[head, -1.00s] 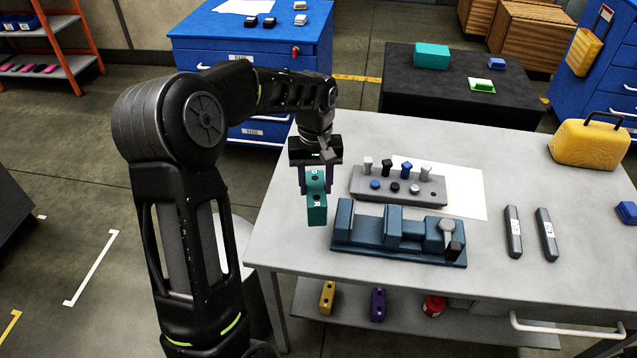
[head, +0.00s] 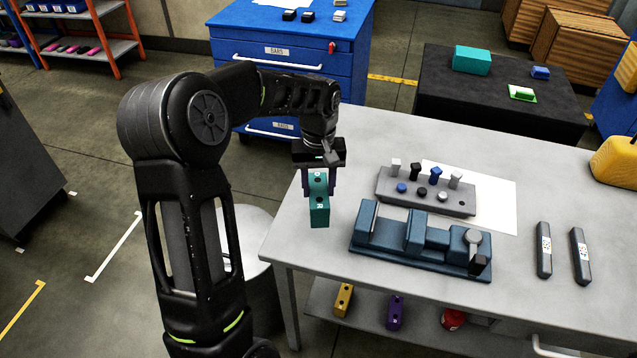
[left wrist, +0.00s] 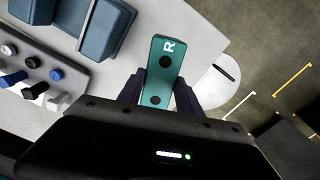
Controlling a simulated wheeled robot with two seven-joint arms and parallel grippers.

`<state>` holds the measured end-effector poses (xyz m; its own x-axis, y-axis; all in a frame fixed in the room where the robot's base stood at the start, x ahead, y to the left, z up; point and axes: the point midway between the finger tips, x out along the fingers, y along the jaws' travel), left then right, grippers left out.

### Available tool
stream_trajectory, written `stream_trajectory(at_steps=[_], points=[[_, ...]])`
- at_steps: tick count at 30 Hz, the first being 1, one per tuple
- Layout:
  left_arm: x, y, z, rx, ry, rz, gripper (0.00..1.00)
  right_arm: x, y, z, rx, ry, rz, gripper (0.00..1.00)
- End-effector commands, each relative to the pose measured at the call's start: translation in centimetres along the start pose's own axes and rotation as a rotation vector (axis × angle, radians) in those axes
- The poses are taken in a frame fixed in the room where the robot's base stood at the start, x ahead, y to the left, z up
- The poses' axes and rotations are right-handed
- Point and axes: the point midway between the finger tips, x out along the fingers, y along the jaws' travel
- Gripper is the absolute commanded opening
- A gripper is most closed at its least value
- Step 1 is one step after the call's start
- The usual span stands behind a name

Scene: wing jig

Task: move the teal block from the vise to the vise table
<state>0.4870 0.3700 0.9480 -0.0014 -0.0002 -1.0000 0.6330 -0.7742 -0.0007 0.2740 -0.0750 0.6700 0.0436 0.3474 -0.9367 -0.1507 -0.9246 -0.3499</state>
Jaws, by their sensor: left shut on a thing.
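The teal block (head: 319,207) is held in my left gripper (head: 318,184), over the left edge area of the grey vise table (head: 560,200). It also shows in the left wrist view (left wrist: 166,62), between the two dark fingers (left wrist: 158,92), with a letter R and dark holes on its face. The blue vise (head: 420,243) stands on the table to the right of the block, apart from it. I cannot tell the exact height of the block above the table. My right gripper is not in view.
A grey rack with several pegs (head: 425,192) stands behind the vise on white paper (head: 500,207). Two grey bars (head: 544,250) lie at the right. A lower shelf (head: 318,300) carries a yellow block (head: 343,300) and a purple block (head: 395,312). The table's front left is clear.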

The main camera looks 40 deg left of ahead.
Motion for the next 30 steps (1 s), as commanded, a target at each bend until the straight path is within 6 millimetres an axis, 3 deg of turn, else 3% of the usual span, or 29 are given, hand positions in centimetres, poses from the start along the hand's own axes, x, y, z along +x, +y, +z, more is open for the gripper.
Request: stream_trajectory(at_steps=[3, 12, 30], points=[[2.0, 0.0, 0.0, 0.000, 0.001, 0.001, 0.00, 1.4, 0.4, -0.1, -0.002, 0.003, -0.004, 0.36], [4.7, 0.1, 0.0, 0.001, 0.002, 0.002, 0.00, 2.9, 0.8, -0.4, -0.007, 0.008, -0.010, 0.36], [5.0, 0.1, 0.0, 0.001, 0.002, 0.002, 0.00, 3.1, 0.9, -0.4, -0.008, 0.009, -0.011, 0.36]])
